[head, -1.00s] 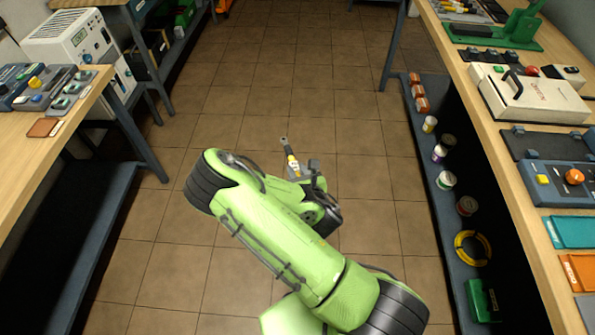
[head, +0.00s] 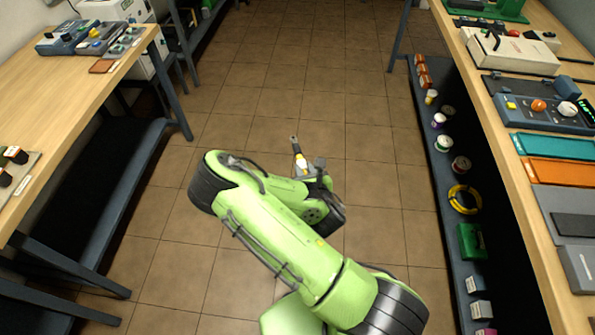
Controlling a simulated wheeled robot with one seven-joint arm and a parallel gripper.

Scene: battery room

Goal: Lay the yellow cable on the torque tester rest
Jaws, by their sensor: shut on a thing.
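My gripper (head: 309,170) is held low over the aisle floor in front of my arm. It is shut on a slim tool (head: 299,157) with a yellow and dark body and a grey tip pointing away from me. The tool looks rigid, and I cannot tell that it is a cable. A yellow coil (head: 464,199), looking like cable, lies on the lower shelf at the right, apart from my gripper. A blue-grey device (head: 542,115) with a yellow button, orange knob and green display stands on the right bench. I cannot tell whether it is the torque tester; no rest is clearly seen.
The right bench (head: 487,140) also holds teal (head: 551,146) and orange (head: 562,171) trays and a white case (head: 510,50). The left bench (head: 60,100) carries several small devices. Jars and a green box (head: 471,241) stand on the lower shelf. The tiled aisle between is clear.

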